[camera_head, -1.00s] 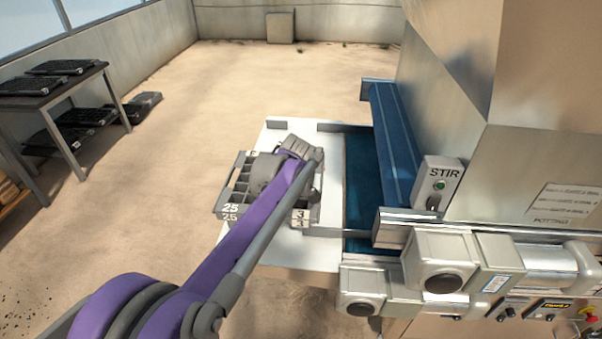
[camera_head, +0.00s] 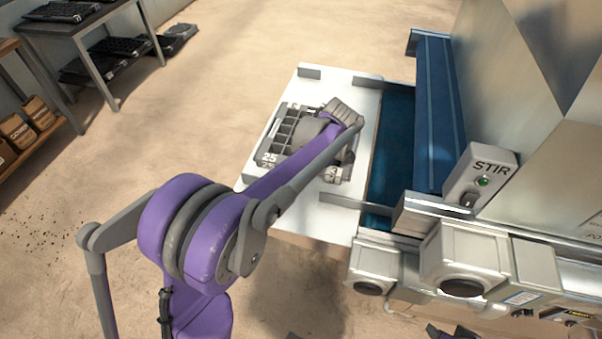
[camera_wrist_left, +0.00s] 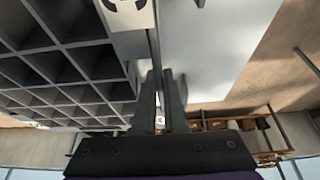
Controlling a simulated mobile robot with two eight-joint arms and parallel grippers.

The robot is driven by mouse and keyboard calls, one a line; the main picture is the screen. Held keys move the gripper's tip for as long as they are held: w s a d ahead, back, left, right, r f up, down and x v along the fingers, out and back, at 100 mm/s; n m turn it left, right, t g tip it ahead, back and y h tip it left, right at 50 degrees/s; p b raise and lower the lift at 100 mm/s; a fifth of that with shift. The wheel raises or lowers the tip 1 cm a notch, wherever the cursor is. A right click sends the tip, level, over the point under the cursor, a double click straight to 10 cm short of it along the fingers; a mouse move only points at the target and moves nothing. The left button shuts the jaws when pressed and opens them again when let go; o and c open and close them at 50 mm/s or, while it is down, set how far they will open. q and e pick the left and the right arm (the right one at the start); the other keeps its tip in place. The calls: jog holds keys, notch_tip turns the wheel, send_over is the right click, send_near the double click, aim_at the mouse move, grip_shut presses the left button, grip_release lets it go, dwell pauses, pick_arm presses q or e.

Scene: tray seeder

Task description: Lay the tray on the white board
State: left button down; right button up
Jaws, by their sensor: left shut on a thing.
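The grey tray (camera_head: 290,167) is a grid of square cells with a "25" label at its near left corner. In the head view it is over the white board (camera_head: 290,92), its left side close to the board's left edge. I cannot tell if it rests on the board or hangs just above. My arm hides part of it. In the wrist view my left gripper (camera_wrist_left: 163,80) is shut on the tray's side wall, with the tray's cells (camera_wrist_left: 65,70) at left and the board (camera_wrist_left: 215,45) at right. My right gripper is not in view.
Small raised stops (camera_head: 310,73) and a guide rail (camera_head: 355,203) stand on the board. A blue belt (camera_head: 395,140) runs along its right side, beside the machine with the STIR box (camera_head: 482,178). A table with black trays (camera_head: 68,12) is at the far left.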

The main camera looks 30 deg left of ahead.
pick_arm(q)
jog(key=shift+f, duration=1.35)
jog(key=shift+f, duration=0.1)
jog(key=c, duration=1)
grip_release()
